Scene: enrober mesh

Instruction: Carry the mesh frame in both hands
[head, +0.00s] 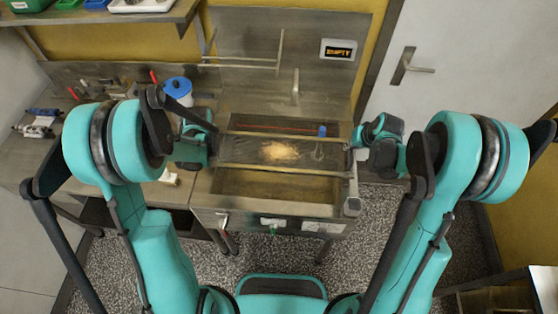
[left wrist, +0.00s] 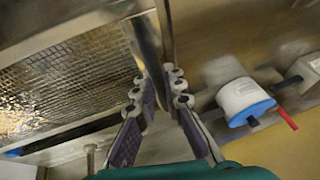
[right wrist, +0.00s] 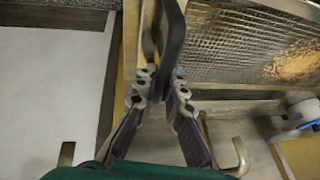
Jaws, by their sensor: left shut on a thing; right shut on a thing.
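The mesh frame (head: 240,150) is a rectangular metal frame with wire mesh, held level above the sink unit in the head view. A tan crumbly patch (head: 280,151) shows at its middle. My left gripper (head: 213,145) is at the frame's left end; in the left wrist view its fingers (left wrist: 163,85) are shut on the end bar. My right gripper (head: 353,148) is at the right end; in the right wrist view its fingers (right wrist: 158,85) are shut on a dark handle-like bar. The mesh also shows in the left wrist view (left wrist: 75,75) and the right wrist view (right wrist: 235,50).
The steel sink unit (head: 275,213) stands below the frame, with a display reading EMPTY (head: 339,50) behind. A blue-lidded white tub (head: 178,92) stands on the left counter. A door (head: 450,100) is at right. Speckled floor (head: 280,262) is clear in front.

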